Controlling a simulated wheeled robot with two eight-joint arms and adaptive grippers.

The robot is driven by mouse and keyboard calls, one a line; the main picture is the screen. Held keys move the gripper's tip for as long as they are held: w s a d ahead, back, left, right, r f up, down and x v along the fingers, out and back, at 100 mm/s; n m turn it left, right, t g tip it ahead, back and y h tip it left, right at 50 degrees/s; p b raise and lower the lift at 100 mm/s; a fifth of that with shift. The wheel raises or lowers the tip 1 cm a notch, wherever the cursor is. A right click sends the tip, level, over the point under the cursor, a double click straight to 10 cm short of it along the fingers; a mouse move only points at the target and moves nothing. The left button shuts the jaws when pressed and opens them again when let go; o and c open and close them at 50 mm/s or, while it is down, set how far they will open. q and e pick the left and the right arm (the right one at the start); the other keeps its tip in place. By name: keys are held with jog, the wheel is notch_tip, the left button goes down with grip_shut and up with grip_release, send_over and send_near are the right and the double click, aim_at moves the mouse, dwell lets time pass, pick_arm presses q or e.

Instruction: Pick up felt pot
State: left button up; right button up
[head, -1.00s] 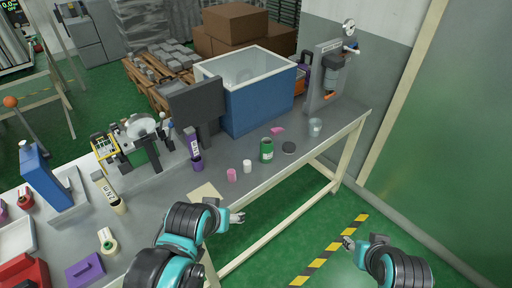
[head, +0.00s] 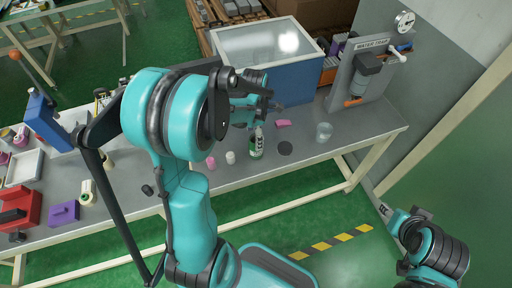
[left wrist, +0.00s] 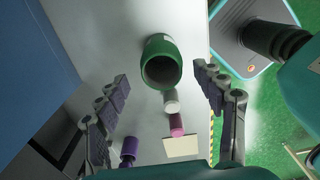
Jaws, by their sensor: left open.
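The felt pot, which I take to be the green pot with a pale label, stands upright on the grey bench (head: 256,146). In the left wrist view the green pot (left wrist: 161,65) shows its dark open mouth. My left gripper (head: 268,112) is over the bench, just above and behind the pot. In the left wrist view its fingers are wide apart (left wrist: 163,78), one on each side of the pot, with nothing between them gripped. My right gripper (head: 386,210) is low at the right, off the bench, too small to read.

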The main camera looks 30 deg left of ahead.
pick_arm(q)
jog(key=shift+f, duration=0.6)
jog(key=f+b, duration=0.1)
jog(key=f, duration=0.2)
jog(key=f+b, duration=0.1)
jog(key=f, duration=0.1)
jog(key=shift+d+b, duration=0.25)
jog(key=shift+b, duration=0.1)
jog(key=shift+r, duration=0.15)
jog(key=c, duration=1.2)
